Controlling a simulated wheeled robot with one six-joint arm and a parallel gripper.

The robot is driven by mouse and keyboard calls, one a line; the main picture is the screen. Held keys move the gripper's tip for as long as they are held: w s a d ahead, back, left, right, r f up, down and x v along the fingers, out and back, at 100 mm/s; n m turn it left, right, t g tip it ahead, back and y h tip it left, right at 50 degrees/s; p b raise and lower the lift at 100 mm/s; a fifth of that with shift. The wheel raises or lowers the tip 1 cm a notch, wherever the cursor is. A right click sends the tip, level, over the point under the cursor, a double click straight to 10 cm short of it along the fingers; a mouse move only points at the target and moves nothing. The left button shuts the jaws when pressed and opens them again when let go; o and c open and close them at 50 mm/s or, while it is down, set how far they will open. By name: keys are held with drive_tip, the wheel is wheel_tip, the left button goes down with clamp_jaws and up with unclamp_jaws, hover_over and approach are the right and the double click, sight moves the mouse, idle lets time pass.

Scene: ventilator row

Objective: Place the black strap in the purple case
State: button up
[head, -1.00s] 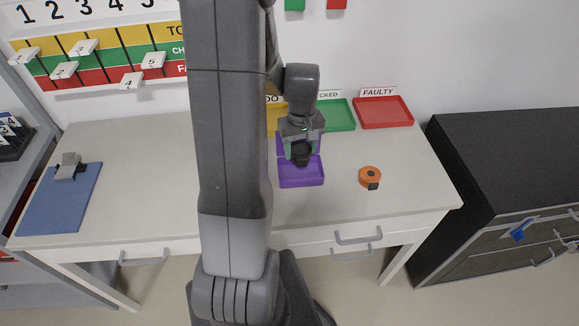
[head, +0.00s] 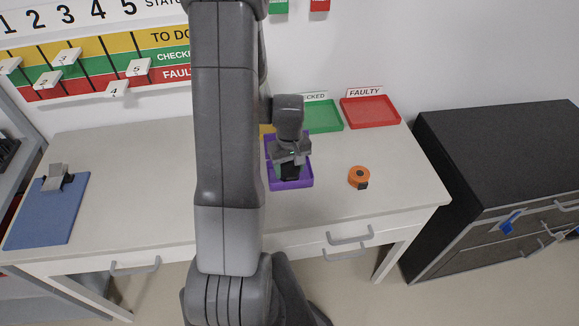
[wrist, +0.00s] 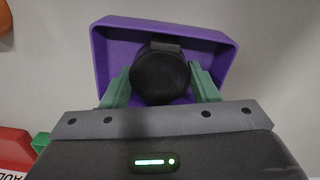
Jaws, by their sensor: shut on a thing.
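The purple case (head: 305,181) lies open on the white table, its lid raised at the back. My gripper (head: 291,168) is over the front tray of the case, pointing down. In the wrist view my gripper (wrist: 161,88) has its green fingers on both sides of the black strap (wrist: 160,76), a dark rolled shape, and is shut on it. The purple case (wrist: 104,62) shows behind and around the strap there. In the head view the strap (head: 290,174) is a dark patch below the fingers. I cannot tell whether it touches the case floor.
An orange tape roll (head: 358,177) lies right of the case. Green (head: 322,117) and red (head: 370,112) trays stand at the back. A blue clipboard (head: 45,215) lies at far left. The table's right front is clear.

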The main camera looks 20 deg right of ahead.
sight(289, 169)
drive_tip(key=o, duration=1)
drive_tip(key=shift+f, duration=0.1)
wheel_tip(289, 169, up, 12)
drive_tip(key=shift+r, duration=0.2)
